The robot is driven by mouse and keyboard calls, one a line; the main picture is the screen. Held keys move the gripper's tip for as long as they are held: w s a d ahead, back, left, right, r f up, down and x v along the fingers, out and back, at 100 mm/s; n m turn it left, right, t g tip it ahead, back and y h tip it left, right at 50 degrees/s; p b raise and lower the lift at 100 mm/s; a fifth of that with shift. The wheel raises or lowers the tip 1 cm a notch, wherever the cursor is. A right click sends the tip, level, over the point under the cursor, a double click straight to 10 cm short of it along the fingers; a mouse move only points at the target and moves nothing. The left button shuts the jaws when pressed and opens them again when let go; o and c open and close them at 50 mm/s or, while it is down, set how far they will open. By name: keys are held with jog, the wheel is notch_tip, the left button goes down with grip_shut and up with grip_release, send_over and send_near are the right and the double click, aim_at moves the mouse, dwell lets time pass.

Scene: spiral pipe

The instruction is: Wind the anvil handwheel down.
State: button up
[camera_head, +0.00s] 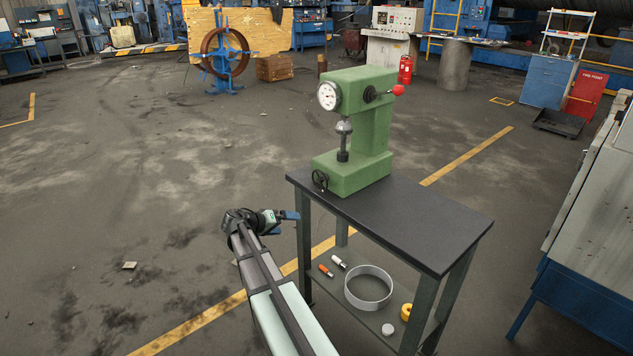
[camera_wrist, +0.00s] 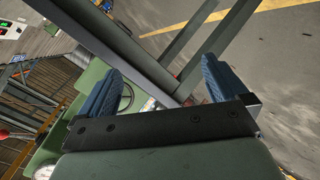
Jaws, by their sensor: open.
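The green hardness tester (camera_head: 372,120) stands on a dark-topped bench, with a round dial and a red-knobbed lever. Its small black handwheel (camera_head: 320,180) is on the front face of the base, and the anvil post (camera_head: 342,155) rises from the base below the head. My gripper (camera_head: 290,215) is open and empty, in front of the bench's left edge, below and left of the handwheel and apart from it. In the wrist view, my gripper (camera_wrist: 160,78) shows two blue fingers spread wide. Part of the handwheel rim (camera_wrist: 130,97) shows beside the left finger, which hides the rest.
The bench top (camera_head: 425,225) is clear to the right of the tester. Its legs and lower shelf are close to my arm; the shelf holds a metal ring (camera_head: 369,287) and several small items. Open floor lies to the left. A grey cabinet (camera_head: 597,190) stands at right.

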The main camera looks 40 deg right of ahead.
aim_at(319, 179)
jog(key=w+d+r+m+h, duration=0.25)
jog(key=r+m+h, duration=0.35)
jog(key=r+m, duration=0.5)
jog(key=shift+m, duration=0.5)
jog(key=d, duration=0.4)
jog(key=d+f, duration=0.1)
jog(key=d, duration=0.9)
jog(key=shift+d+f, duration=0.25)
jog(key=c, duration=0.7)
jog(key=shift+n, duration=0.4)
